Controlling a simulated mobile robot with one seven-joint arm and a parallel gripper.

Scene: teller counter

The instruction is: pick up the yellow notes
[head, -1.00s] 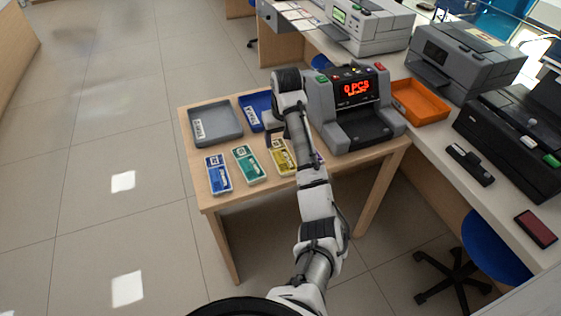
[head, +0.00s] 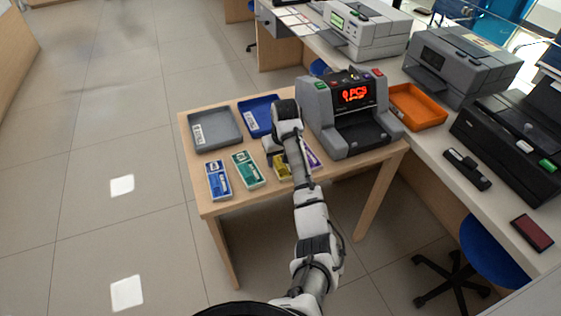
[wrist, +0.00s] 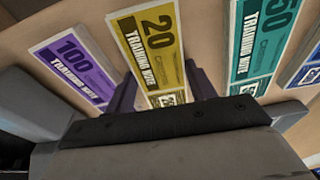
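The yellow notes (head: 281,172), marked 20, lie on the small wooden table (head: 205,204), partly hidden by my arm in the head view. In the wrist view the yellow notes (wrist: 158,42) run between my two dark fingers. My gripper (wrist: 160,86) is open, with one finger on each long side of the notes. I cannot tell whether the fingers touch them. The notes' near end is hidden behind the gripper body.
Purple notes (wrist: 75,68) and teal notes (wrist: 258,38) lie close on either side. Blue notes (head: 219,180) are further left. A grey tray (head: 214,129), a blue tray (head: 258,114) and a note counter (head: 350,110) stand behind.

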